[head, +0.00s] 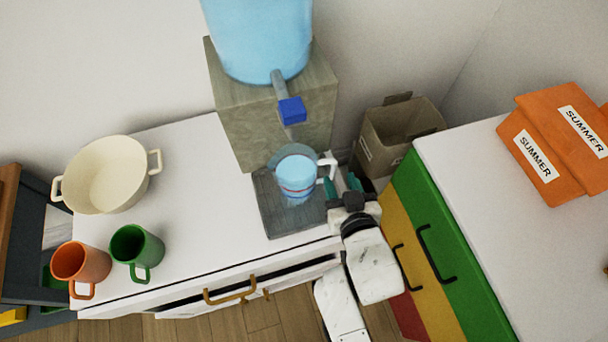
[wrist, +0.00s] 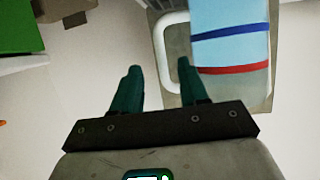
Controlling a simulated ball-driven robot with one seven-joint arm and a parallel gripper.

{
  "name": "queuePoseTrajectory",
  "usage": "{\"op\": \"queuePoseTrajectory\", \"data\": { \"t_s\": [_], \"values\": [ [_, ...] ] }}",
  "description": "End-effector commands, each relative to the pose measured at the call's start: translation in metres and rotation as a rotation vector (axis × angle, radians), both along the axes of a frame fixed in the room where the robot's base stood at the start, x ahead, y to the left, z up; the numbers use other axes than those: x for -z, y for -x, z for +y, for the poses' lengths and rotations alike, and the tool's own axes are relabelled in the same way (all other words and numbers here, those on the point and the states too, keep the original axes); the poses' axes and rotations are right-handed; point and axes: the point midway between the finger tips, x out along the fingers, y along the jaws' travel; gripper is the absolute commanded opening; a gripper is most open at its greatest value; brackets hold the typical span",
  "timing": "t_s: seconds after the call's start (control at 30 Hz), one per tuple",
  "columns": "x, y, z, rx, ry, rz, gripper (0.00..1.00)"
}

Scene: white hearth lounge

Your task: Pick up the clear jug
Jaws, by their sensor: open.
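The clear jug (head: 297,177) stands upright on the grey tray (head: 281,221) below the water dispenser's tap, with bluish contents. Its white handle (head: 327,168) points right, toward my gripper. In the wrist view the jug (wrist: 230,50) is at the upper right, with a blue and a red band, and its handle (wrist: 165,50) is left of the body. My gripper (head: 346,182) is just right of the jug. In the wrist view its open green fingers (wrist: 160,85) are empty; the right fingertip is close to or overlaps the handle. I cannot tell whether they touch.
The water dispenser (head: 240,115) with a blue tap (head: 291,110) rises behind the jug. A cream pot (head: 105,178), an orange mug (head: 80,264) and a green mug (head: 136,248) stand at the left. A cardboard box (head: 398,130) and a coloured cabinet (head: 440,235) are at the right.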

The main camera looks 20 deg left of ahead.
Motion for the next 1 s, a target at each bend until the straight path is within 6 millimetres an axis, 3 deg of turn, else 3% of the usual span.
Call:
{"op": "queuePoseTrajectory", "data": {
  "t_s": [0.43,0.77,1.0],
  "values": [
    [0.016,-0.040,0.022,0.000,0.000,0.001,0.44],
    [0.018,-0.045,0.024,0.000,0.000,0.000,0.44],
    [0.018,-0.045,0.024,0.000,0.000,0.001,0.21]
  ]
}}
